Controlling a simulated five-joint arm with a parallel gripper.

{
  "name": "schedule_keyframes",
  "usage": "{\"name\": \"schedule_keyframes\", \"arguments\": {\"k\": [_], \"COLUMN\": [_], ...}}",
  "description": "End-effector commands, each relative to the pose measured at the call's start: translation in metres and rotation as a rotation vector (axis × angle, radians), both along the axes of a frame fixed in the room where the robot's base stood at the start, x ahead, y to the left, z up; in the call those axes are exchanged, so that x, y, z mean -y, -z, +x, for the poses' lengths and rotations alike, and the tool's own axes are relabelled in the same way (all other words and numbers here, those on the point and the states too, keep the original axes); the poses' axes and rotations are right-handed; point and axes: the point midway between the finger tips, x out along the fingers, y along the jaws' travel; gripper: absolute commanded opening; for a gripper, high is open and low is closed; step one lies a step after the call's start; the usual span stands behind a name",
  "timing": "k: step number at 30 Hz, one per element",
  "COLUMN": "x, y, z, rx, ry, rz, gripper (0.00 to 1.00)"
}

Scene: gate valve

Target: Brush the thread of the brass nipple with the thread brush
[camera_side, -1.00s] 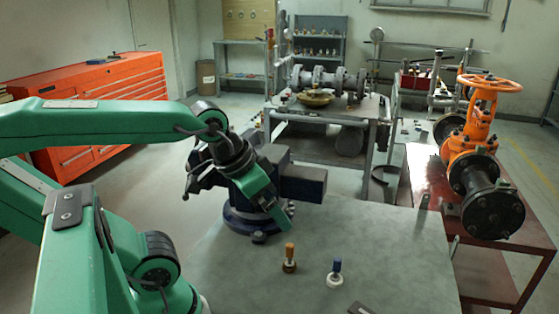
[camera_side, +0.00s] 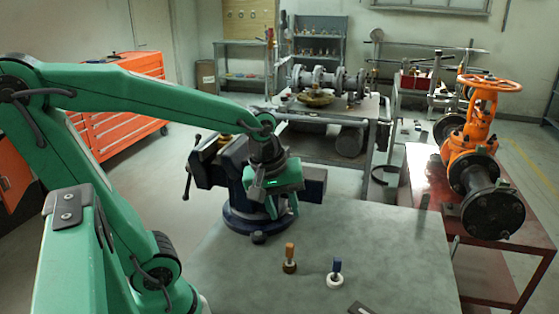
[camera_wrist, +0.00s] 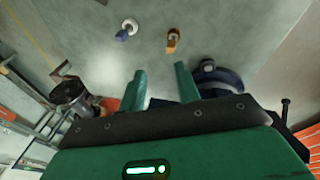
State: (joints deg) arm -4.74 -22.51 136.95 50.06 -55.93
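A small brass-coloured piece, which looks like the brass nipple (camera_side: 225,141), shows at the top of the blue vise (camera_side: 240,172), left of my arm. Two small upright tools stand on the bench: one with an orange handle (camera_side: 290,252) and a dark base, one with a blue handle (camera_side: 337,265) and a white base. I cannot tell which is the thread brush. Both also show in the wrist view, orange (camera_wrist: 173,40) and blue (camera_wrist: 124,32). My gripper (camera_wrist: 161,75) points down beside the vise, fingers apart and empty, behind the two tools in the side view.
The grey bench top (camera_side: 400,240) is mostly clear around the two tools. A flat dark piece (camera_side: 361,309) lies at its front edge. An orange gate valve (camera_side: 475,155) stands on a red table (camera_side: 425,180) at the right.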

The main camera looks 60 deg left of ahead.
Motion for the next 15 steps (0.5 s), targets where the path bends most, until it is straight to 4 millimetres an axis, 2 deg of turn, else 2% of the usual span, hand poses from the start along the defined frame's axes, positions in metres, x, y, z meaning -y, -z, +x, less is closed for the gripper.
{"name": "schedule_keyframes", "arguments": {"k": [15], "x": [-0.022], "y": [0.05], "z": [0.028], "rx": [-0.15], "ry": [-0.794], "rz": [-0.154], "gripper": [0.33]}}
